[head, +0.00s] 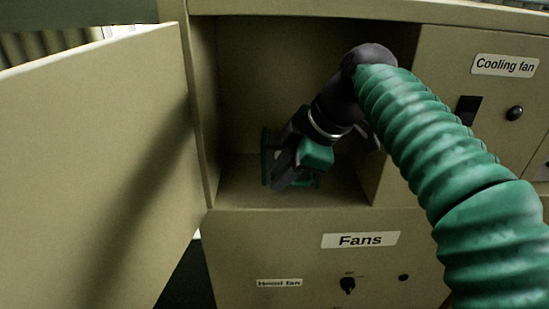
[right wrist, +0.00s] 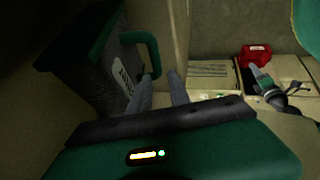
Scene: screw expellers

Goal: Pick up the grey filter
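The grey filter (right wrist: 92,75) is a dark grey box with a white label and a green handle (right wrist: 152,50), at the upper left of the right wrist view. In the head view it is mostly hidden behind my right gripper (head: 283,172), which is inside the open cabinet compartment. In the right wrist view the two fingers of my right gripper (right wrist: 161,82) are apart, with the lower end of the handle close to their tips. I cannot tell whether they touch it.
The cabinet door (head: 95,160) stands open at the left. The compartment walls (head: 205,100) are close around my right gripper. A panel labelled Fans (head: 360,240) is below. A red object (right wrist: 256,55) shows at the right of the right wrist view.

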